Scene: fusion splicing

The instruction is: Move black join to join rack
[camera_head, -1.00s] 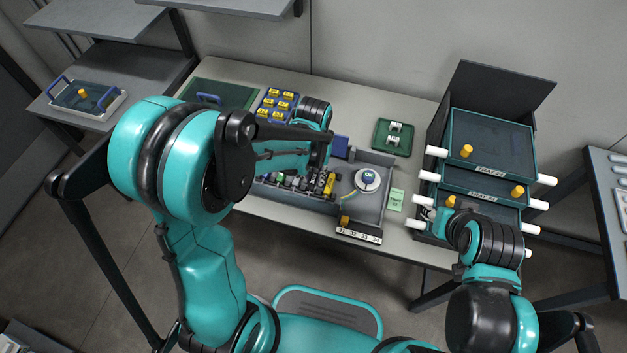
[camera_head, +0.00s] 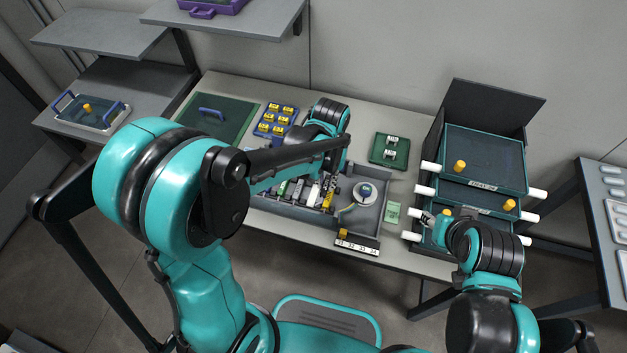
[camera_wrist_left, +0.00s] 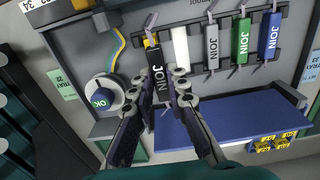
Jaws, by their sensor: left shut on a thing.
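The black join (camera_wrist_left: 158,66), with white JOIN lettering, sits between the fingers of my left gripper (camera_wrist_left: 166,78) in the left wrist view. My left gripper is shut on it. The join is at the left end of the row on the join rack (camera_wrist_left: 262,14), beside the white join (camera_wrist_left: 181,48). I cannot tell whether it touches the rack. Grey (camera_wrist_left: 212,47), green (camera_wrist_left: 243,40) and blue (camera_wrist_left: 271,36) joins stand farther right. In the head view, my left arm hides much of the rack area. My right gripper (camera_head: 428,218) is by the drawer unit, its fingers unclear.
A round white spool (camera_wrist_left: 104,95) marked OK, with a yellow-blue cable, lies near the rack. A green tray (camera_head: 389,150) and drawer unit (camera_head: 485,157) stand to the right on the head view.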

